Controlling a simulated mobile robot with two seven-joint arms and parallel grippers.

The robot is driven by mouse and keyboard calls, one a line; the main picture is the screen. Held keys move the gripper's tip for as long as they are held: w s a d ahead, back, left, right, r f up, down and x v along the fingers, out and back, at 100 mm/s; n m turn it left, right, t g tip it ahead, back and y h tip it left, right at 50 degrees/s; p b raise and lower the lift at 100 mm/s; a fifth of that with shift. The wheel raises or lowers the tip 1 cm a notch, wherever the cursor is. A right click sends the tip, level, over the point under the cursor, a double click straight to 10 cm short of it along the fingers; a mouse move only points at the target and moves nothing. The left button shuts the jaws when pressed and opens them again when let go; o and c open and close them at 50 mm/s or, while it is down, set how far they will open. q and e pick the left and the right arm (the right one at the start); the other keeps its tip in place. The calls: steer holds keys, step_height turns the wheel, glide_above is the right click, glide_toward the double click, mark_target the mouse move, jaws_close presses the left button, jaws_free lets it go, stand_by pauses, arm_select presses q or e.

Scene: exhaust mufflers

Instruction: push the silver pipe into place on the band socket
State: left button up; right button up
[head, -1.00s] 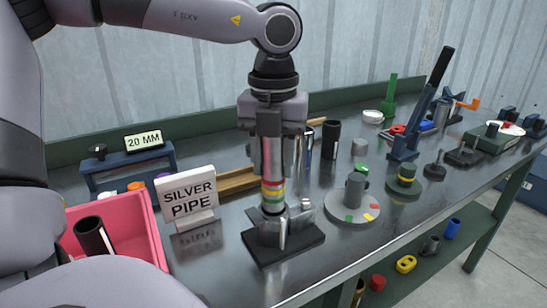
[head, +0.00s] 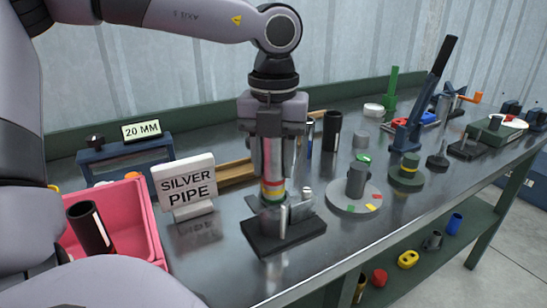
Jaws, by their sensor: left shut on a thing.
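The silver pipe (head: 271,158) stands about upright under my left gripper (head: 274,132), which is shut on its upper part. Red, yellow and green bands (head: 272,190) ring the lower end of this column. I cannot tell whether they belong to the pipe or to the socket. Below is a dark square base (head: 283,237) with upright silver metal parts (head: 297,210) at its right, which partly hide the joint. Whether the pipe is fully seated cannot be told. A white sign (head: 187,187) reading "SILVER PIPE" stands to the left. My right gripper is not in view.
A pink bin (head: 148,225) with a black tube (head: 90,228) is at the left, near a "20 MM" stand (head: 125,157). A round grey fixture (head: 355,197) and a dark lever tool (head: 425,100) stand to the right. The table's front edge is close by.

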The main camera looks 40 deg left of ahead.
arm_select(q)
steer(key=shift+f+b, duration=0.8)
steer(key=shift+f, duration=0.25)
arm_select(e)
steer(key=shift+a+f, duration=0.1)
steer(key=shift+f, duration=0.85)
arm_select(q)
steer(key=o, duration=1.1)
steer(key=shift+c, duration=0.2)
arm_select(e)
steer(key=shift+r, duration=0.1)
arm_select(q)
steer(key=shift+r, duration=0.5)
step_height(320, 180, up, 6)
steer(key=shift+r+p, duration=0.15)
steer(key=shift+p, duration=0.35)
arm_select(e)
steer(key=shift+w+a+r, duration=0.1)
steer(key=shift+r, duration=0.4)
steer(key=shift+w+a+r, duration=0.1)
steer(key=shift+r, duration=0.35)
